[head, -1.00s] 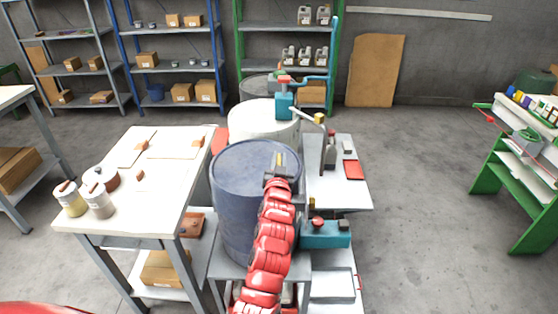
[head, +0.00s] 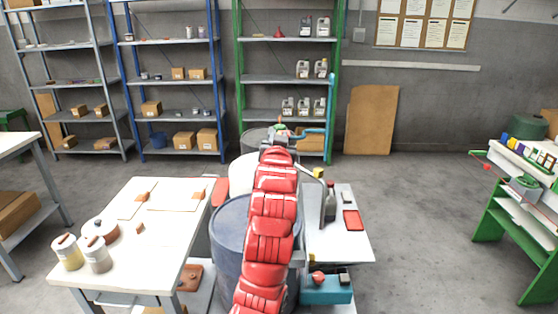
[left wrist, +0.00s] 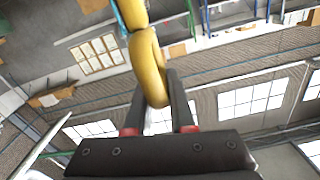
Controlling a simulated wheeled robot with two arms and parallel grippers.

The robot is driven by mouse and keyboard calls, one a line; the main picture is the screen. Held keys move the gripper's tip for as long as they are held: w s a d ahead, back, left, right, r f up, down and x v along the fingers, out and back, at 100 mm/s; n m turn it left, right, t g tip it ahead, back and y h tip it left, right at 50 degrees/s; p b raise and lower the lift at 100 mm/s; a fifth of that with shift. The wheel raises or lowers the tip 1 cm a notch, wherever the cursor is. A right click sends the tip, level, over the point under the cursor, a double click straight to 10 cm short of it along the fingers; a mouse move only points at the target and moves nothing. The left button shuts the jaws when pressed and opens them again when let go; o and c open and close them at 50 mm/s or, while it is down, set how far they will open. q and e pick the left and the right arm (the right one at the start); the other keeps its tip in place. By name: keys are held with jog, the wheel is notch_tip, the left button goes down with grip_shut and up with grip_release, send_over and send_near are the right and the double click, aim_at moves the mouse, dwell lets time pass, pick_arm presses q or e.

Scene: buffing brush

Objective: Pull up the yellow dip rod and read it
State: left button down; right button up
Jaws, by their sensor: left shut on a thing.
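The yellow dip rod (left wrist: 148,65) shows in the left wrist view as a thick yellow loop at close range. My left gripper (left wrist: 157,105) is shut on it, with a dark finger on each side. The blue drum (head: 228,232) stands below, partly hidden by my arm. Any scale or mark on the rod cannot be read. My right gripper is not in view.
A white drum (head: 241,172) stands behind the blue one. A white workbench (head: 165,222) with several cans is on the left. Shelves line the back wall.

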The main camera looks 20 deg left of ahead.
pick_arm(q)
jog(key=shift+r, duration=1.2)
jog(key=c, duration=0.8)
grip_release()
jog(key=shift+a, duration=0.1)
jog(key=shift+s+f, duration=0.1)
jog(key=shift+s, duration=0.1)
jog(key=b+v, duration=0.8)
jog(key=v, duration=0.9)
jog(key=shift+b, duration=0.4)
